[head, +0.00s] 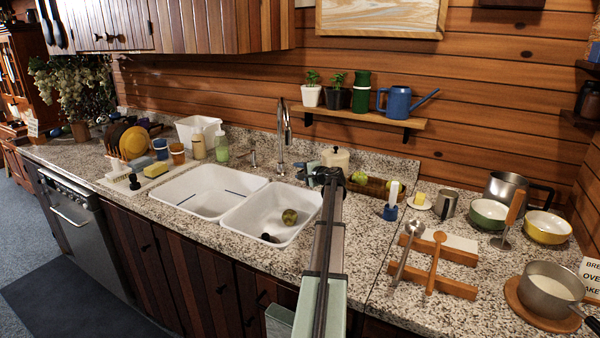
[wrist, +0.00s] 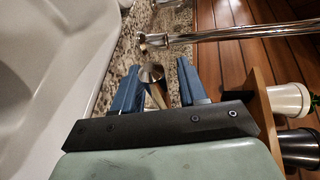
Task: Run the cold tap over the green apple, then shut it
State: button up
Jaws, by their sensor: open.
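The green apple (head: 290,217) lies in the right basin of the white double sink (head: 244,208). The chrome tap (head: 283,135) rises behind the sink, and no water shows from it. In the wrist view its chrome pipe (wrist: 230,34) crosses the top right. My gripper (head: 319,173) is at the sink's back right, to the right of the tap. In the wrist view my gripper (wrist: 157,76) is open, with a cone-shaped chrome tap handle (wrist: 152,74) between or just beyond its blue fingers. Whether a finger touches the handle I cannot tell.
A wooden shelf (head: 365,117) with plants and a blue watering can (head: 397,102) hangs behind the tap. More green apples (head: 360,178) lie behind my arm. A soap bottle (head: 222,146) stands left of the tap.

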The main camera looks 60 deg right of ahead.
jog(key=shift+w, duration=0.15)
grip_shut()
dwell(0.4)
